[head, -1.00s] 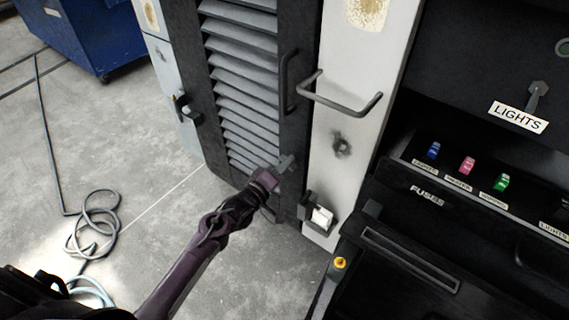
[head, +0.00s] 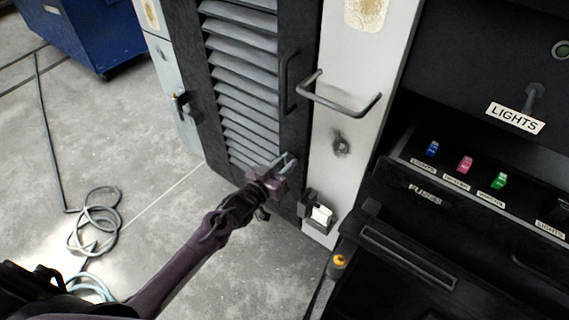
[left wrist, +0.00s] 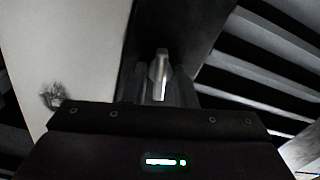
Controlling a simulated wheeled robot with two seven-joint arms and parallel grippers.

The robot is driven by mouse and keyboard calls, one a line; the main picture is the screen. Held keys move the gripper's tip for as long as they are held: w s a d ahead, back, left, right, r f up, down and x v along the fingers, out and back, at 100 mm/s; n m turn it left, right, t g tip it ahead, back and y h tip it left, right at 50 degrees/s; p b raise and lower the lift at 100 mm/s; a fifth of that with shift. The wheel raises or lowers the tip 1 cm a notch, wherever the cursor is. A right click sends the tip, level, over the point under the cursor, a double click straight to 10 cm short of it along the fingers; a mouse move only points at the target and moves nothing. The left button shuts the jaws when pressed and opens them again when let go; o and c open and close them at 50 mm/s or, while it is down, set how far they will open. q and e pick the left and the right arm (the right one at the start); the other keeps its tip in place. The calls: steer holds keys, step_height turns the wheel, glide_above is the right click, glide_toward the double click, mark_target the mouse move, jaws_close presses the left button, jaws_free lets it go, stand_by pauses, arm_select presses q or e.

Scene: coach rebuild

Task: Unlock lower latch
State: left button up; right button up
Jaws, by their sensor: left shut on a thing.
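My left gripper (head: 285,163) reaches in from the lower left to the lower part of the black frame of the louvered door (head: 297,120). It is shut on a small grey latch lever, which shows between the fingers in the left wrist view (left wrist: 160,75). In the head view the gripper covers most of the lever, so its exact angle cannot be told. The louvered door stands closed beside the white post (head: 345,110). My right gripper is not in view.
A bent grey bar handle (head: 345,105) sticks out above and right of the gripper. A black bracket with a white block (head: 320,213) sits low on the post. A dark console (head: 410,260) fills the right. A coiled cable (head: 95,215) lies on open floor.

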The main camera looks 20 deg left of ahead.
arm_select(q)
steer(key=shift+m, duration=1.3)
steer(key=o, duration=1)
steer(key=shift+s, duration=0.1)
steer(key=v, duration=0.7)
steer(key=shift+s+a, duration=0.15)
steer(key=shift+s, duration=0.15)
steer(key=shift+f, duration=0.1)
